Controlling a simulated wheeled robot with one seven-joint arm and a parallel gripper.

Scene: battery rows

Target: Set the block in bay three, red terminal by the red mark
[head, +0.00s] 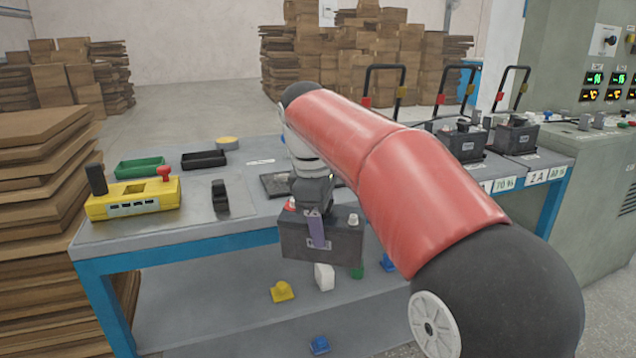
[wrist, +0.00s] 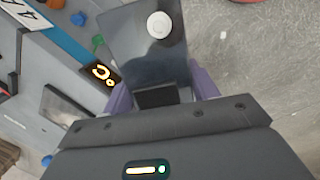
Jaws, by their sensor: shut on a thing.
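My gripper (head: 318,230) is shut on a dark grey battery block (head: 346,246), held in front of the table's front edge. The block looks roughly upright, with a red terminal (head: 290,205) at its left end and a pale one (head: 352,219) at its right. In the wrist view, the block (wrist: 130,45) sits between purple fingers with a pale round terminal (wrist: 159,25) showing. Two similar blocks (head: 460,143) (head: 518,137) stand in bays at the right. Black bay handles (head: 385,67) carry red marks (head: 366,102) at left, yellow at right. My arm hides part of the row; bay three cannot be identified.
The blue-edged table (head: 240,235) carries a yellow control box (head: 133,198), a green tray (head: 138,167), a black tray (head: 204,159) and a dark flat plate (head: 272,187). Several small coloured pieces lie on the lower shelf (head: 235,310). Cardboard stacks (head: 35,230) stand at left.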

